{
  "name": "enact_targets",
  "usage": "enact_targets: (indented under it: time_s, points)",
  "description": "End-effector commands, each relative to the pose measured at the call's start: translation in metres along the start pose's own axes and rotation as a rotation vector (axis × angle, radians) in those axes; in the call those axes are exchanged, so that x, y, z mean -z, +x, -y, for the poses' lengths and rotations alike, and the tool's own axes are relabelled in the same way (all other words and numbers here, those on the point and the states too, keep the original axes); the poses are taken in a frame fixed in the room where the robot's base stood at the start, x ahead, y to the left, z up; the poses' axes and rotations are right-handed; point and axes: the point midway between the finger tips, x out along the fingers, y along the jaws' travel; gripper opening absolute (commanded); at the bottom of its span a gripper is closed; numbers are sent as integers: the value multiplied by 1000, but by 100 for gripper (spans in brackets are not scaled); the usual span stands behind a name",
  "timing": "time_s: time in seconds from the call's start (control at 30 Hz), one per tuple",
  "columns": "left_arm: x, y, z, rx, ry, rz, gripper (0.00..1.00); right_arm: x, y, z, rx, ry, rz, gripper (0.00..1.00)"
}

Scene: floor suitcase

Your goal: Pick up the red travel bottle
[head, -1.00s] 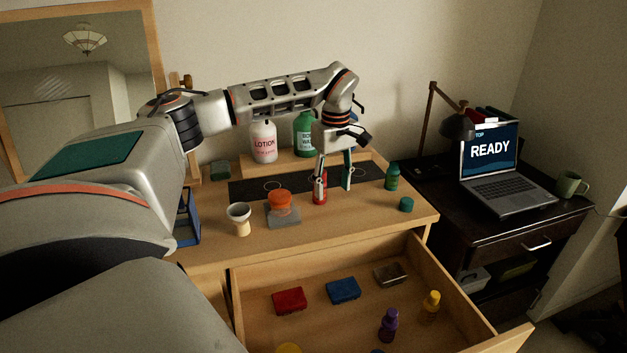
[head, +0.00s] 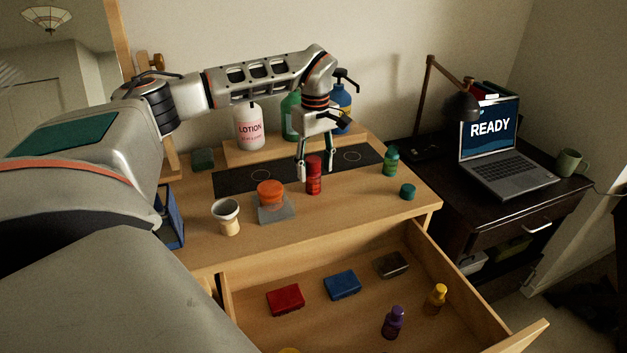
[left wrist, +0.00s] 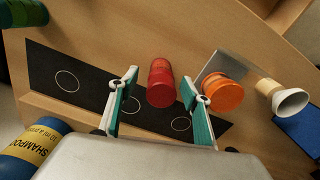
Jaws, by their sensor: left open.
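The red travel bottle (head: 314,178) stands upright on the wooden dresser top, at the front edge of the black mat. My left gripper (head: 315,171) comes down over the mat, open and empty, with its fingers seen either side of the bottle. In the left wrist view, the red bottle (left wrist: 161,88) shows in the gap between the two teal-padded fingertips of the left gripper (left wrist: 160,84), with space on both sides. I cannot tell how far the fingertips reach down along it. My right gripper is not in view.
A green bottle (head: 391,161) and teal cap (head: 408,191) are at right. Lotion (head: 249,128) and other large bottles stand behind. The drawer (head: 345,312) is open in front.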

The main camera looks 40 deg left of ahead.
Motion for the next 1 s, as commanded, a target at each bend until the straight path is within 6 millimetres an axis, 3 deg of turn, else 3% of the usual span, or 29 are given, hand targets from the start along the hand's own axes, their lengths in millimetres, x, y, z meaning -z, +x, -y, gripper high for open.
enact_targets:
  time_s: [0.03, 0.23, 0.57, 0.73, 1.0]
  points:
    - [1, 11, 2, 5, 0, 1, 48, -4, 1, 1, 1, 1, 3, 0]
    - [2, 38, 3, 4, 0, 1, 48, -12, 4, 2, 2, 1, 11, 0]
    - [2, 42, 2, 0, 0, 0, 48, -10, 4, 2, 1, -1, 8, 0]
    - [2, 42, 2, 0, 0, 0, 7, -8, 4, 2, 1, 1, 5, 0]
    - [2, 42, 2, 0, 0, 0, 6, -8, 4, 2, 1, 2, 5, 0]
